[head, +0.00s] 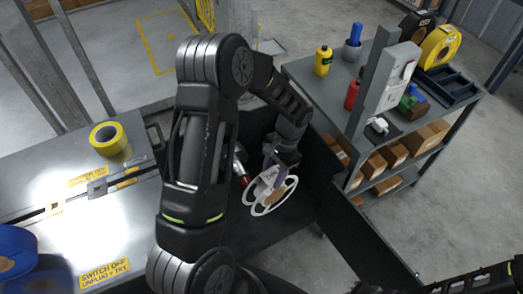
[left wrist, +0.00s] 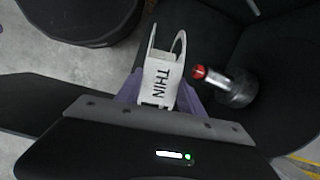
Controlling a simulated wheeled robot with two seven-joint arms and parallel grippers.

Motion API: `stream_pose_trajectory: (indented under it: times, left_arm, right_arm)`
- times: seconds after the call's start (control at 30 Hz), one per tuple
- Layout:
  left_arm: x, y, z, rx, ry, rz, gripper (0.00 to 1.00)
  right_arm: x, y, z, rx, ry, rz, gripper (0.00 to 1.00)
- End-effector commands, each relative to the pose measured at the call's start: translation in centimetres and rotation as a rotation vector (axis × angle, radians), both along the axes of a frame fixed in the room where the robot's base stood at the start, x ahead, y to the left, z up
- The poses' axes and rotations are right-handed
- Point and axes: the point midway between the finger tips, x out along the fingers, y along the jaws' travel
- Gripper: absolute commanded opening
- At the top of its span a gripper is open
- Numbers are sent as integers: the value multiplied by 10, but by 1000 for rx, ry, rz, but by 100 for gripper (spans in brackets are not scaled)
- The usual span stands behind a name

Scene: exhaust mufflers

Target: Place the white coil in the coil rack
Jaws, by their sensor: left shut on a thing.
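The white coil (head: 262,210) is a spoked open reel with a brown centre, in the middle of the head view. My left gripper (head: 272,177) is shut on it from above and holds it tilted. In the left wrist view the white coil (left wrist: 160,62) shows edge-on with the word THIN, between the purple fingers of my left gripper (left wrist: 158,92). A yellow coil (head: 441,46) and a black coil (head: 411,28) stand upright at the back right of the shelf unit; I cannot make out a rack under them. My right gripper is not in view.
A metal piece with a red tip (left wrist: 228,82) is close beside the coil. The grey shelf unit (head: 312,77) carries bottles, a post and cartons. A yellow tape roll (head: 108,138) lies on the left bench (head: 60,158). Dark panels surround the coil.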

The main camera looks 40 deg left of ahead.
Motion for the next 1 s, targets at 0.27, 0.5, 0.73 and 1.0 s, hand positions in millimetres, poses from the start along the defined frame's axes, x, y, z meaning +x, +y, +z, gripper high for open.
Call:
stream_pose_trajectory:
  times: [0.27, 0.5, 0.73, 1.0]
  left_arm:
    - [39, -62, 25, -4, -3, 208, 0]
    - [53, -93, 36, -9, 5, 306, 0]
    - [54, -98, 37, -10, 7, 325, 0]
    - [54, -98, 37, -10, 6, 322, 0]
  right_arm:
    - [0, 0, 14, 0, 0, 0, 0]
    - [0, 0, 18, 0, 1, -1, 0]
    - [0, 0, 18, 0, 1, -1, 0]
    - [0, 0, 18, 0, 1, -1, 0]
